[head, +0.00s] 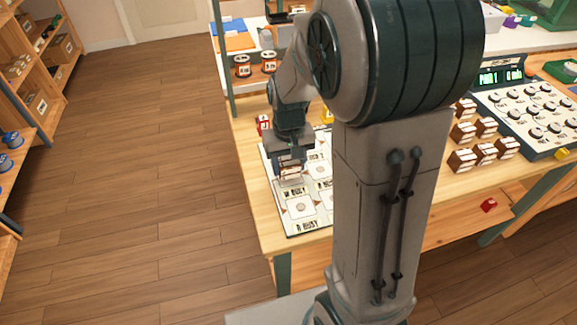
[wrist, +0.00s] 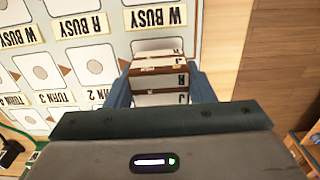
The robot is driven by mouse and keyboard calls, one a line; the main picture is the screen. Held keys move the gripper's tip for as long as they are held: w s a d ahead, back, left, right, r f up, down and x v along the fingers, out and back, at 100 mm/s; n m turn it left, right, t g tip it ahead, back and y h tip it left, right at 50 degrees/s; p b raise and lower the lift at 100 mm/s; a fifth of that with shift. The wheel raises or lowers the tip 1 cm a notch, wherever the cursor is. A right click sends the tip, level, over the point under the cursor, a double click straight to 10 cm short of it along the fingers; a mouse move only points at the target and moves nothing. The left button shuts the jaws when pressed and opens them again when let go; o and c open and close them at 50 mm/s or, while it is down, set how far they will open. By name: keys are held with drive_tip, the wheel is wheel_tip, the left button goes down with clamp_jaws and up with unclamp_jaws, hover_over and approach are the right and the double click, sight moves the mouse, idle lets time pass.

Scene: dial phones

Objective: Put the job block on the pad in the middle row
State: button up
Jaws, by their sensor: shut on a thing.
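My gripper (head: 291,166) is over the far left part of a white board (head: 266,172) with printed pads. In the wrist view, my gripper (wrist: 160,75) is shut on a brown block (wrist: 158,71) with white faces; letters such as J and R show on it. Its full label is not readable. The board (wrist: 120,47) shows cream pads with round marks in rows, with words such as W BUSY, R BUSY and TURN. The visible pads, such as one pad (wrist: 92,65) beside the block, look empty. My arm hides the board's right part in the head view.
Two orange-red round things (head: 256,65) stand behind the board. Open floor is at left.

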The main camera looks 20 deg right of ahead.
drive_tip(key=shift+f, duration=0.6)
drive_tip(key=shift+f, duration=0.1)
drive_tip(key=shift+f, duration=0.15)
drive_tip(key=o, duration=1)
